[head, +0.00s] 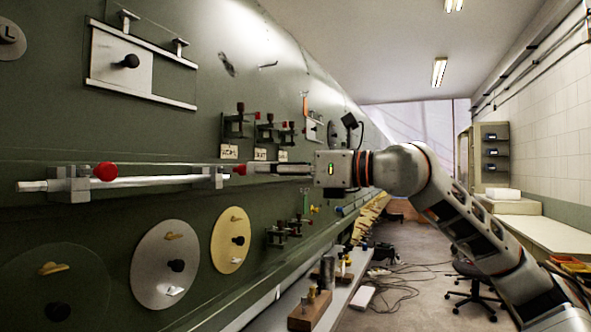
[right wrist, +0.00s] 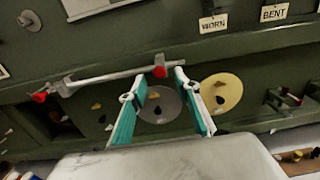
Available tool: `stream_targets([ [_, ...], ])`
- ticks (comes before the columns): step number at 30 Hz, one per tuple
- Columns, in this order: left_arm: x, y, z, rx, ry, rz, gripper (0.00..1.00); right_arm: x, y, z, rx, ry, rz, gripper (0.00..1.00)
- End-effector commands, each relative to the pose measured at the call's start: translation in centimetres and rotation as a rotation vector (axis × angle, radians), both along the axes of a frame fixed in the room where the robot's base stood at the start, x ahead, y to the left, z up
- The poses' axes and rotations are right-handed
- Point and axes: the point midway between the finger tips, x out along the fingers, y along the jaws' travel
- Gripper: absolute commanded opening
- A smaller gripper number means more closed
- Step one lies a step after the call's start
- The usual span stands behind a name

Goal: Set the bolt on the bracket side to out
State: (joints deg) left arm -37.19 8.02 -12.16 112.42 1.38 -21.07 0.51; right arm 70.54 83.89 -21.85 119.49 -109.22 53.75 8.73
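A pale metal rod (head: 150,181) runs along the green fuselage side through a left bracket (head: 70,186) and a right bracket (head: 216,177). One red knob (head: 104,172) stands out by the left bracket, and another red knob (head: 240,169) by the right one. In the right wrist view the rod (right wrist: 112,76) slants up to the right. My right gripper (head: 262,168) is beside the right-hand knob, its fingers pointing left. In the wrist view its teal-padded fingers are apart, and the right-hand knob (right wrist: 160,72) appears between the tips; contact is not visible. My left gripper is out of view.
A grey disc (head: 152,272) and a yellow disc (head: 231,248) with dark knobs sit below the rod. Small clamps (head: 238,122) with tags are above it. A bench (head: 345,293) with tools stands below right. Cables (head: 405,283) and a stool (head: 474,275) are on the floor.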

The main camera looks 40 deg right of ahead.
Motion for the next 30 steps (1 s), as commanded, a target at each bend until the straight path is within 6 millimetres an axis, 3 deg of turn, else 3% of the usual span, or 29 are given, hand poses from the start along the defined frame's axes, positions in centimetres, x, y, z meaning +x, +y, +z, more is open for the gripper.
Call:
stream_targets([
  [18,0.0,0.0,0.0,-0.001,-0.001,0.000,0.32,-5.3,-2.1,0.0,-0.004,0.001,-0.001,0.32],
  [30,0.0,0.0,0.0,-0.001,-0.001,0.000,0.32,-6.0,-2.4,0.0,0.000,0.000,0.001,0.32],
])
